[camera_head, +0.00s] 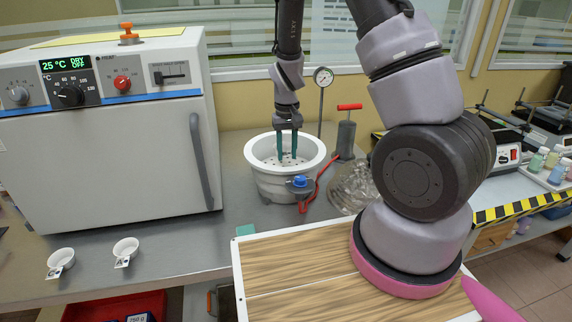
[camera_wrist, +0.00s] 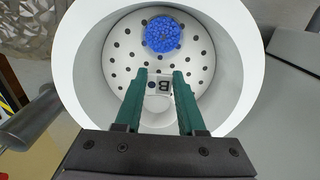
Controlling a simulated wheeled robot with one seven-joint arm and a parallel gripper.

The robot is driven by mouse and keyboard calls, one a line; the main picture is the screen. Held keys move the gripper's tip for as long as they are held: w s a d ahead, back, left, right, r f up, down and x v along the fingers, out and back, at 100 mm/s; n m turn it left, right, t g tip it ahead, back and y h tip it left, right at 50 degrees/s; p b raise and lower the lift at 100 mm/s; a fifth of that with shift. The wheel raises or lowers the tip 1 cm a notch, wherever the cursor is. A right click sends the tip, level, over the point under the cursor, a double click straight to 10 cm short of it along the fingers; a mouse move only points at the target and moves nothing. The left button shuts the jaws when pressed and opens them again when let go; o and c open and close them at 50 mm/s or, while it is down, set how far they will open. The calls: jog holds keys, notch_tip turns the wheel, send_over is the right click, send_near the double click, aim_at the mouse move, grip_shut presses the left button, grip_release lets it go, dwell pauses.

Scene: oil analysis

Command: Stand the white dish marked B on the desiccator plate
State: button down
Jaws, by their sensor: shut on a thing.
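The desiccator is a thick-walled white bowl (camera_head: 285,187) on the bench, open at the top. It also shows in the wrist view (camera_wrist: 82,70). Inside it lies a white plate with dark holes (camera_wrist: 200,62). My gripper (camera_head: 287,158) reaches down into the bowl with its green fingers. In the wrist view my gripper (camera_wrist: 161,76) is shut on the white dish (camera_wrist: 158,117), whose tag reads B. The dish is low over the near part of the plate. I cannot tell whether it touches the plate.
Blue beads (camera_wrist: 162,34) lie at the plate's far side. Two other white dishes with tags (camera_head: 61,258) (camera_head: 126,247) stand before the oven (camera_head: 120,130). A red-handled pump (camera_head: 346,135), red hose and gauge (camera_head: 323,77) stand close right of the bowl.

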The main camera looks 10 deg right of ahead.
jog(key=shift+f, duration=2.25)
jog(key=shift+f, duration=0.15)
jog(key=c, duration=0.5)
grip_release()
notch_tip(320, 180, up, 13)
jog(key=shift+r, duration=0.1)
jog(key=s+d+r+m+t+y, duration=0.1)
jog(key=s+r+t, duration=0.15)
jog(key=r, duration=0.55)
jog(key=s+d+r+m+t+y, duration=0.1)
jog(key=s+d+r, duration=0.15)
jog(key=r, duration=0.55)
jog(key=s+d+r+m+t, duration=0.2)
jog(key=s+r+t, duration=0.1)
jog(key=s+r, duration=0.8)
jog(key=shift+s+t, duration=0.35)
jog(key=shift+s, duration=1)
